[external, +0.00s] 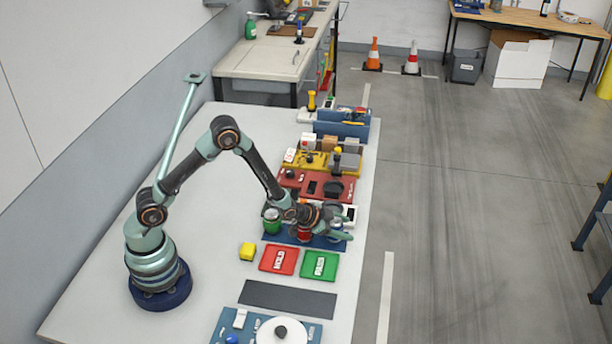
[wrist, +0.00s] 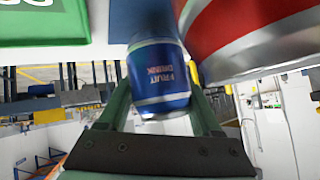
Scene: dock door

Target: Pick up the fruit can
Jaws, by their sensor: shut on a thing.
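My gripper (external: 340,228) is at the right end of the blue tray (external: 285,239). In the wrist view, its two green fingers (wrist: 163,95) are shut on a blue can marked "FRUIT DRINK" (wrist: 160,78). In the external view my gripper largely hides this can. I cannot tell whether it is lifted clear of the tray.
A red can (external: 304,233) is close beside my gripper; a large red and silver can fills the wrist view's upper right (wrist: 250,35). A green can (external: 272,222) stands further left. Red (external: 279,260) and green (external: 319,265) trays lie in front. Several loaded trays sit behind.

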